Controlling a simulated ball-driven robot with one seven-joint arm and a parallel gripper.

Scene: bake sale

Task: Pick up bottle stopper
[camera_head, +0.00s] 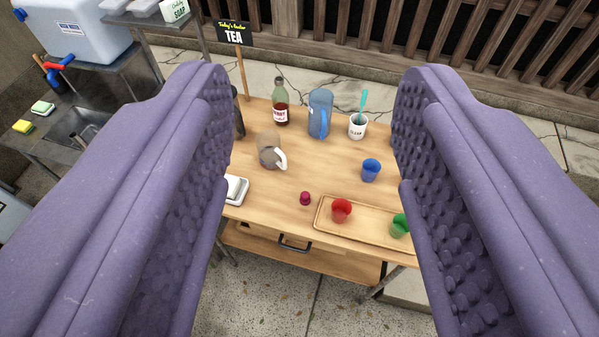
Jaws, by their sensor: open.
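A small magenta piece (305,198), which looks like the bottle stopper, rests on the wooden table (280,222) near its front edge, just left of a wooden tray. A green bottle (281,102) with dark red contents and a white label stands at the back of the table. My gripper (312,90) is open and empty. Its two purple, studded fingers frame the view on the left and right, with the table seen between and beyond them. The magenta piece lies between the fingers in the picture, well apart from both. The fingers hide the table's left and right ends.
The wooden tray (362,231) holds a red cup (341,210) and a green cup (400,226). A blue cup (371,170), mug (270,150), blue pitcher (320,113) and white cup with a teal utensil (358,126) stand behind. A white dish (236,189) is left. A TEA sign (234,33) rises behind.

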